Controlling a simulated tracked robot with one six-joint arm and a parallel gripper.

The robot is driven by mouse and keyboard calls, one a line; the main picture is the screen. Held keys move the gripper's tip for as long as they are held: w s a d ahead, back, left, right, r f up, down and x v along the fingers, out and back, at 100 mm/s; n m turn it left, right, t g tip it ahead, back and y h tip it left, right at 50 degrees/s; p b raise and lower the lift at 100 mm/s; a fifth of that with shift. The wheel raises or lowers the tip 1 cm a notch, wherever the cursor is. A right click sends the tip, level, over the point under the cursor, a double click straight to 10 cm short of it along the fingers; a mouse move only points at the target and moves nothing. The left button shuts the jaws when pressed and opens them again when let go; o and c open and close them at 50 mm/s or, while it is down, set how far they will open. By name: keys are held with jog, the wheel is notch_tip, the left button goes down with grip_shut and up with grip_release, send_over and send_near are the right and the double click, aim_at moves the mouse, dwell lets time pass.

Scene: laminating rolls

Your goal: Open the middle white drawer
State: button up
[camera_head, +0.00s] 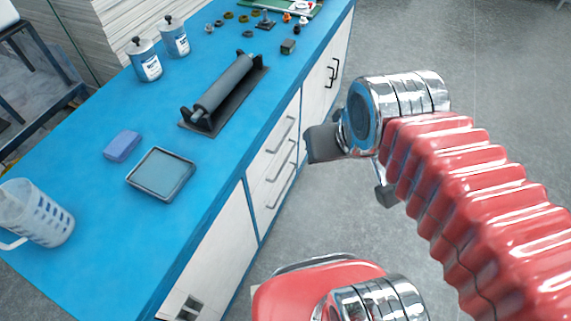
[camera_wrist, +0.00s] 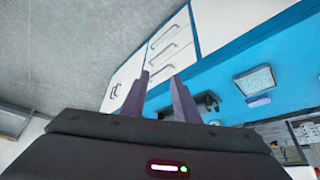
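The middle white drawer (camera_head: 270,168) is in a stack of three in the side of the blue bench. It is shut, with a slim metal bar handle (camera_head: 282,161). The drawer also shows in the wrist view (camera_wrist: 168,46), above the fingers, where the picture is turned over. My gripper (camera_wrist: 160,76) points towards the drawer stack. Its two dark fingers are apart with nothing between them. In the head view my gripper (camera_head: 324,144) is just right of the drawers, partly hidden by my wrist. No contact with the handle shows.
The blue benchtop (camera_head: 95,200) carries a black roller (camera_head: 225,88), a grey tray (camera_head: 161,174), a blue block (camera_head: 122,145), a jug (camera_head: 38,215) and two tins (camera_head: 145,62). White cupboard fronts flank the drawers. The grey floor (camera_head: 420,40) right of the bench is clear.

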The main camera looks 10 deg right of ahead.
jog(key=shift+w, duration=0.1)
jog(key=w+d+f+n+t, duration=0.2)
jog(key=w+f+n, duration=0.4)
jog(key=w, duration=0.8)
jog(key=w+d+f+n+t, duration=0.25)
jog(key=w+f, duration=0.55)
jog(key=w, duration=0.6)
jog(key=w+a+f+n+t+y, duration=0.1)
jog(key=w+f+n+t, duration=0.2)
jog(key=f, duration=0.9)
jog(key=w+f+n+y, duration=0.1)
jog(key=w+f+n, duration=0.1)
jog(key=f+n, duration=0.65)
jog(key=s+a+f+n+t, duration=0.1)
jog(key=s+a+f+t, duration=0.1)
jog(key=s+f, duration=1)
notch_tip(320, 180, down, 4)
jog(key=shift+r+t, duration=0.1)
jog(key=shift+t, duration=0.45)
jog(key=shift+a, duration=0.1)
